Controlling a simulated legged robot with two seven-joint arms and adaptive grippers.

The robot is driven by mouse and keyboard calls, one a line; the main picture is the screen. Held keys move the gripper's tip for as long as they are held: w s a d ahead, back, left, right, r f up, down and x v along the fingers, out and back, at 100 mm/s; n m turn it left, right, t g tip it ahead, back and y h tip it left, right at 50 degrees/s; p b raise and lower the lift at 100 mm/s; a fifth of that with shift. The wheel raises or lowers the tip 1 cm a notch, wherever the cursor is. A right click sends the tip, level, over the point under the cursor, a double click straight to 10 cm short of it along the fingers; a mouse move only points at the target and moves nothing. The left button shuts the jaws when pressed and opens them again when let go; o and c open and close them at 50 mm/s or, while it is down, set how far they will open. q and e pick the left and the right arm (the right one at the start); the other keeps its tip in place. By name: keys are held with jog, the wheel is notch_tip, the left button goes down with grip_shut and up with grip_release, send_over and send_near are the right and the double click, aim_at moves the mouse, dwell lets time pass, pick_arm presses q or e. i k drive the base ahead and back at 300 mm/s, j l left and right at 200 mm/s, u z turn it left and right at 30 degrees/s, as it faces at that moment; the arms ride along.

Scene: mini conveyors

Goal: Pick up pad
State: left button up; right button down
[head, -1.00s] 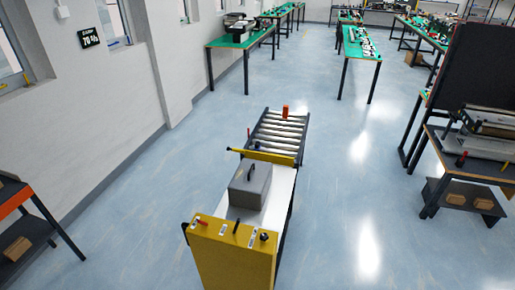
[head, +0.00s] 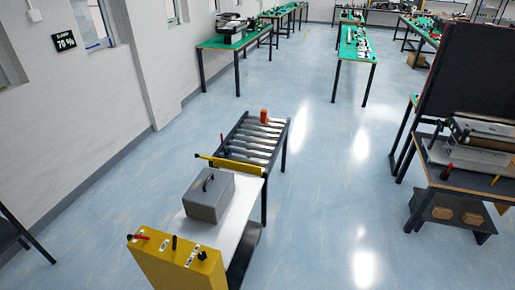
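A mini conveyor stands on the floor in the lower middle of the head view. A grey box with a dark handle on top (head: 209,195) sits on its white bed (head: 240,215). A small orange object (head: 264,116) is at the far end of the roller section (head: 255,138). I cannot tell which thing, if any, is the pad. Neither of my grippers shows in the head view.
A yellow control panel (head: 175,262) is at the conveyor's near end, and a yellow bar (head: 230,165) crosses it. A dark table with a machine (head: 485,150) stands at right. Green tables (head: 235,42) are farther back. The floor between is clear.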

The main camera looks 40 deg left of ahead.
aim_at(227, 153)
jog(key=i+u, duration=0.15)
jog(key=i, duration=0.4)
jog(key=i+u, duration=0.2)
jog(key=i, duration=0.3)
jog(key=i+l+u, duration=0.15)
jog(key=i, duration=0.35)
jog(key=i+l+u, duration=0.2)
jog(key=i, duration=0.35)
